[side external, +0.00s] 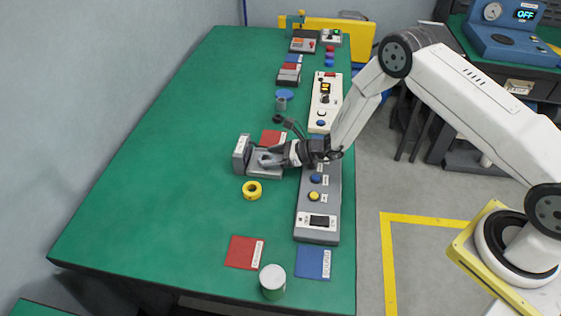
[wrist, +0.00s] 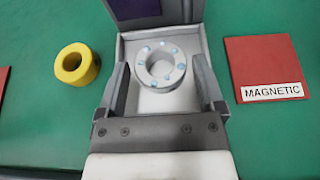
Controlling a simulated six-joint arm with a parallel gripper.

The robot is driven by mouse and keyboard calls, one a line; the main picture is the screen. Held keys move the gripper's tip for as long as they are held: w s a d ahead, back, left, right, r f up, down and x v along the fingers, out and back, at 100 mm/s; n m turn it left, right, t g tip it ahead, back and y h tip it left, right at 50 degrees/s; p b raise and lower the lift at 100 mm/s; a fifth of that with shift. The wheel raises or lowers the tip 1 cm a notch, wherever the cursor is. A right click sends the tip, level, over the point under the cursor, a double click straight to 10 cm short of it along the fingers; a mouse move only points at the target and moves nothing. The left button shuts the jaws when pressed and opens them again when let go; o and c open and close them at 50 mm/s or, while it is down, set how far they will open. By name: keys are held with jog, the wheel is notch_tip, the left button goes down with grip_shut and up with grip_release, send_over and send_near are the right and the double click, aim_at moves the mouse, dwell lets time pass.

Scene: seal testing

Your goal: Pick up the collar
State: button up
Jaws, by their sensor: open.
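A pale grey ring with blue dots around its rim, which looks like the collar (wrist: 180,75), sits in a light grey open fixture (wrist: 135,45). In the wrist view my gripper (wrist: 160,64) is open, with one finger on each side of the ring and gaps showing between. I cannot tell how far the fingertips are above the fixture floor. In the side view my gripper (side external: 268,158) reaches into the fixture (side external: 241,150) from the right, and the ring is mostly hidden there. A yellow ring (side external: 252,195) lies apart on the green table; it also shows in the wrist view (wrist: 84,67).
A red card marked MAGNETIC (wrist: 262,65) lies right of the fixture in the wrist view. A grey control panel (side external: 318,218) stands under my wrist in the side view. Red (side external: 240,251) and blue (side external: 313,263) cards and a white-topped can (side external: 272,285) are at the front. The table's left side is clear.

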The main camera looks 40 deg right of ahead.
jog(key=shift+w+a+f, duration=0.25)
jog(key=shift+w+a, duration=0.1)
jog(key=shift+a, duration=0.05)
grip_shut()
dwell(0.4)
